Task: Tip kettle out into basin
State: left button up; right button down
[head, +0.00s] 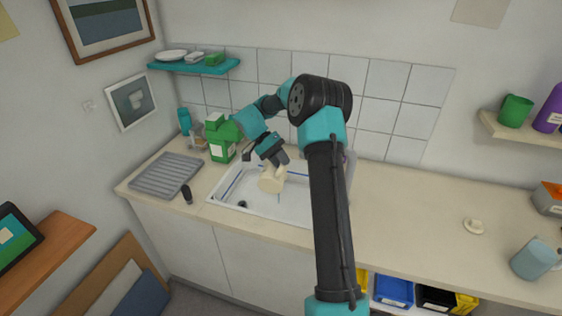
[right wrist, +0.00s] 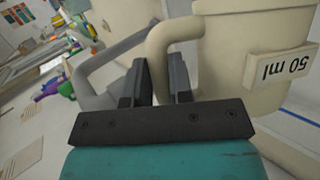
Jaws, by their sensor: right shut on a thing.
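The cream kettle (head: 271,181) is in the head view, over the white basin (head: 226,197) and below my right gripper (head: 273,160). It looks tilted in the head view. In the right wrist view my right gripper (right wrist: 158,82) is shut on the handle of the kettle (right wrist: 235,45), whose side carries a "50 ml" label. The gripper hides part of the handle. I cannot tell whether anything is flowing out. My left gripper is not in view.
A green carton (head: 221,145) stands behind the basin's left side. A grey ridged drainer (head: 166,175) lies left of it, with a dark object (head: 187,194) beside it. A small cream disc (head: 474,226) and a blue-grey mug (head: 534,259) are on the right counter, which has free room.

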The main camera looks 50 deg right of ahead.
jog(key=shift+w+d+f+y, duration=0.25)
jog(key=shift+d+y, duration=0.15)
jog(key=shift+d, duration=0.1)
dwell(2.4)
jog(key=shift+d+n+g, duration=0.15)
jog(key=shift+n+g, duration=0.15)
jog(key=shift+w+d+f+y, duration=0.1)
jog(key=shift+w+d+y, duration=0.2)
jog(key=shift+y, duration=0.2)
dwell(1.9)
jog(key=shift+d+n, duration=0.2)
jog(key=shift+n, duration=0.1)
dwell(0.5)
jog(key=shift+w+d+g+y, duration=0.1)
jog(key=shift+d+g+y, duration=0.1)
jog(key=shift+g+y, duration=0.1)
jog(key=shift+w+d+r+n, duration=0.1)
jog(key=shift+d+r+n, duration=0.1)
jog(key=shift+n, duration=0.1)
jog(key=shift+w+d+n+h, duration=0.1)
jog(key=shift+d+n+h, duration=0.3)
jog(key=shift+n, duration=0.1)
jog(key=shift+a, duration=0.1)
dwell(0.4)
